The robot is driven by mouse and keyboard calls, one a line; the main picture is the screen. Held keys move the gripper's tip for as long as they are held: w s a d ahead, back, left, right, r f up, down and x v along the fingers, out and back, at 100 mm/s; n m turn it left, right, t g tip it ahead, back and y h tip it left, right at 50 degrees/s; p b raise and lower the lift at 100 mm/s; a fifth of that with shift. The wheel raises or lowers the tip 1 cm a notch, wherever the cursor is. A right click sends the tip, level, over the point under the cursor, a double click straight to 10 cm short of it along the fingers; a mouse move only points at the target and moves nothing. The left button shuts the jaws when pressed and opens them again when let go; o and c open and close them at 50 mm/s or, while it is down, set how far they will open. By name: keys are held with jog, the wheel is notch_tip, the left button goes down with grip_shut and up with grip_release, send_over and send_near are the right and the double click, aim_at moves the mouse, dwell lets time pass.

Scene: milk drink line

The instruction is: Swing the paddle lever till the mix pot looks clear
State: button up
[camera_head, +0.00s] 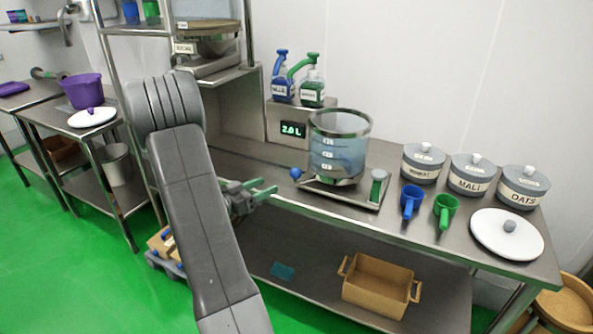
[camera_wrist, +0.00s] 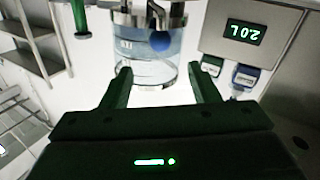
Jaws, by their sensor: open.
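The mix pot (camera_head: 338,150) is a clear round vessel with a metal rim, standing on a metal base on the bench. Its contents look pale blue and see-through; it also shows in the wrist view (camera_wrist: 122,58). A blue ball knob (camera_head: 296,173), which looks like the paddle lever's end, is at the base's left side; in the wrist view the knob (camera_wrist: 160,41) lies in front of the pot. My gripper (camera_head: 268,190) is open and empty, left of the knob and apart from it. In the wrist view my gripper (camera_wrist: 158,76) has the knob beyond its fingers.
A green handle (camera_head: 377,187) stands at the base's right. The display (camera_head: 293,129) reads 2.0 L, with blue and green dispensers (camera_head: 312,90) above it. Blue (camera_head: 410,199) and green (camera_head: 445,208) scoops, lidded tubs (camera_head: 470,176) and a white lid (camera_head: 506,236) are to the right.

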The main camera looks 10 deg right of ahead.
aim_at(300, 171)
jog(key=p+x, duration=0.1)
jog(key=x, duration=1.3)
jog(key=shift+a+p, duration=0.1)
jog(key=shift+p, duration=0.25)
jog(key=shift+c, duration=0.2)
grip_shut()
jog(key=shift+n+t, duration=0.3)
